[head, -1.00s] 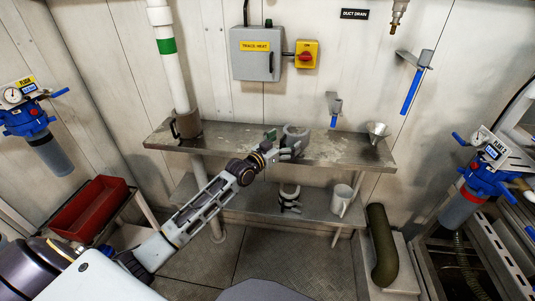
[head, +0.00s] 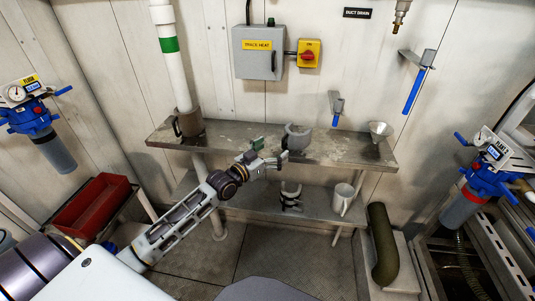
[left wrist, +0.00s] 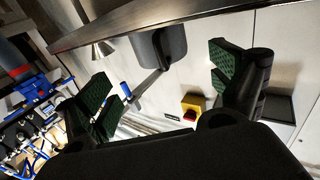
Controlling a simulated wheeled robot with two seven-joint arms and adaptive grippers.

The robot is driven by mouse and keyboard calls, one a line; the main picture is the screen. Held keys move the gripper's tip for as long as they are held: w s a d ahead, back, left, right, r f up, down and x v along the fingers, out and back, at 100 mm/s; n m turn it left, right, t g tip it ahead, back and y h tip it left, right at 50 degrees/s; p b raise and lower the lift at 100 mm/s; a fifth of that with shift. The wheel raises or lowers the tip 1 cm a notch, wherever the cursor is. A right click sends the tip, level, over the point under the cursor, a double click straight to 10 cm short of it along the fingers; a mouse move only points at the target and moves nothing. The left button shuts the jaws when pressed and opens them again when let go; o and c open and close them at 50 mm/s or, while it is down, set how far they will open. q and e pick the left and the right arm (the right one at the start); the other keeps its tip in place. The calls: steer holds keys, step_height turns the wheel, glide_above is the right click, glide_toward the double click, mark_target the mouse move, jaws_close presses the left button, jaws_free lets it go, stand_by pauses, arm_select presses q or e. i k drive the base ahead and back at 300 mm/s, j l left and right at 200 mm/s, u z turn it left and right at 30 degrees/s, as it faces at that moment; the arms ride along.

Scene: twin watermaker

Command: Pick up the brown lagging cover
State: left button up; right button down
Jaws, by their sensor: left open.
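A brown, collar-like piece with a dark handle (head: 188,123) stands on the upper shelf at the foot of the white pipe. A grey-looking, U-shaped half shell (head: 297,137) stands on the same shelf, right of centre. It shows dark grey in the left wrist view (left wrist: 172,42). I cannot tell for sure which one is the lagging cover. My left gripper (head: 270,151) is open and empty at the shelf's front edge, just left of and in front of the half shell. Its green-padded fingers (left wrist: 160,82) are apart, with the shell beyond them. My right gripper is not in view.
The metal shelf (head: 235,141) also bears a funnel (head: 380,131) at its right. A black-and-white clamp-like piece (head: 291,197) and a white mug (head: 343,198) stand on the lower shelf. A red tray (head: 92,204) is at left, an olive hose (head: 381,245) at right.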

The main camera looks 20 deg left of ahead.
mark_target(192, 124)
steer(key=u, duration=1.55)
